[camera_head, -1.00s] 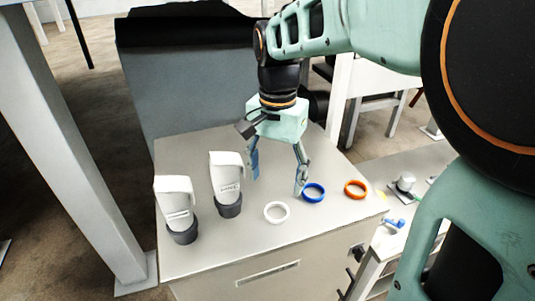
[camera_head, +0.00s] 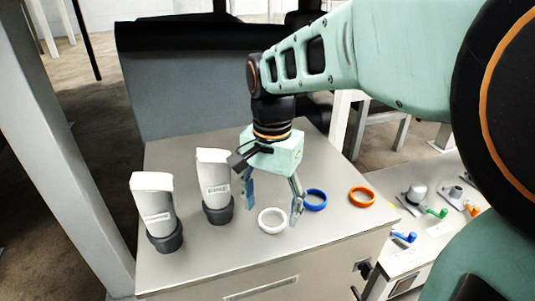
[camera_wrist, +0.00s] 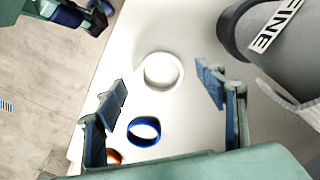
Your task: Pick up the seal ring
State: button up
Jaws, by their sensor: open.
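Three rings lie flat on the grey cabinet top (camera_head: 215,262): a white ring (camera_head: 272,209), a blue ring (camera_head: 315,193) and an orange ring (camera_head: 361,197). The pictures do not tell which one is the seal ring. My gripper (camera_head: 271,211) is open and empty, pointing down, with its fingers to either side of the white ring in the head view. In the wrist view the white ring (camera_wrist: 160,72) lies ahead of and between the fingertips (camera_wrist: 165,88). The blue ring (camera_wrist: 144,131) lies near the left finger, and the orange ring (camera_wrist: 114,157) is mostly hidden.
Two white canisters with dark grey caps, one at the left (camera_head: 156,212) and one nearer the gripper (camera_head: 214,187), stand left of the rings. A side table (camera_head: 419,247) with small fittings is at the right. The cabinet's front left top is clear.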

notch_tip(320, 180, down, 2)
jog(key=shift+f+b, duration=0.25)
jog(key=shift+b, duration=0.45)
jog(key=shift+c, duration=0.4)
jog(key=c, duration=0.9)
jog(key=shift+r, duration=0.2)
jog(key=shift+c, duration=0.2)
